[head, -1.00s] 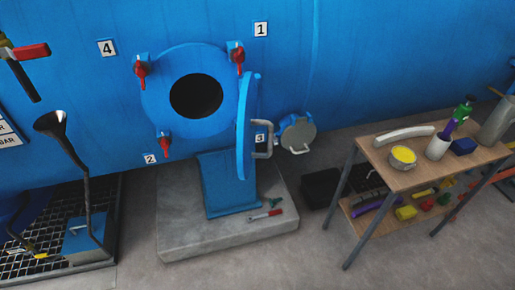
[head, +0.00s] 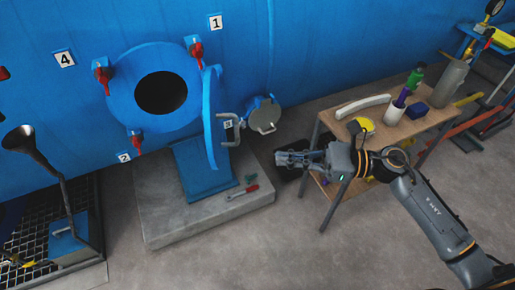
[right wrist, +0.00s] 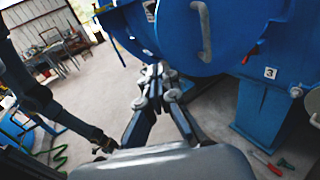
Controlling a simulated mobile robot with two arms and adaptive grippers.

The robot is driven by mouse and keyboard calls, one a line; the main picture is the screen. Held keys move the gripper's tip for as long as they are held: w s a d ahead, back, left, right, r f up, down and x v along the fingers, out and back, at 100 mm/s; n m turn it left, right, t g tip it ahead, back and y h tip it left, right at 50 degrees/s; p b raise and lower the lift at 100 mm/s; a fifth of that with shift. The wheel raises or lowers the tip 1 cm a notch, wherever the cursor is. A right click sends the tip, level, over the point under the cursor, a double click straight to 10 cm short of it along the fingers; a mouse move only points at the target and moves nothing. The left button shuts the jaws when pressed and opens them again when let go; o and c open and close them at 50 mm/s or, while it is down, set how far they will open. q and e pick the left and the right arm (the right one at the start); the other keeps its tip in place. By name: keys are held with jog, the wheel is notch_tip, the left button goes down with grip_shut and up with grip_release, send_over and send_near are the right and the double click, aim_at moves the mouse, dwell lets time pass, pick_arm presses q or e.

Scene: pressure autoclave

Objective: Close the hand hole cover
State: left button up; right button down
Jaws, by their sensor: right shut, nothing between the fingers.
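The hand hole is a round dark opening (head: 161,92) in a blue flange on the blue vessel wall. Its blue round cover (head: 211,118) stands swung open on the right side of the flange, seen nearly edge-on. A grey handle (head: 230,128) is on the cover's outer face. In the right wrist view the cover (right wrist: 225,30) fills the upper middle, with its handle (right wrist: 203,30) facing me. My right gripper (head: 280,159) is shut and empty, to the right of and below the handle, apart from it. It also shows in the right wrist view (right wrist: 157,75).
Red-handled clamps (head: 102,78) sit around the flange. A concrete plinth (head: 165,228) with a red-handled tool (head: 243,192) lies below. A smaller round hatch (head: 264,117) is right of the cover. A wooden table (head: 390,130) with several items stands behind my right arm.

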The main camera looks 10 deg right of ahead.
aim_at(215, 153)
jog(key=p+x, duration=0.3)
jog(key=x, duration=0.3)
jog(key=p+x, duration=0.3)
jog(key=x, duration=0.3)
jog(key=shift+w+a+r, duration=0.1)
jog(key=shift+w+r, duration=0.1)
jog(key=shift+r, duration=0.05)
jog(key=shift+w+a+f, duration=0.1)
jog(key=shift+a+f, duration=0.1)
jog(key=shift+a, duration=0.25)
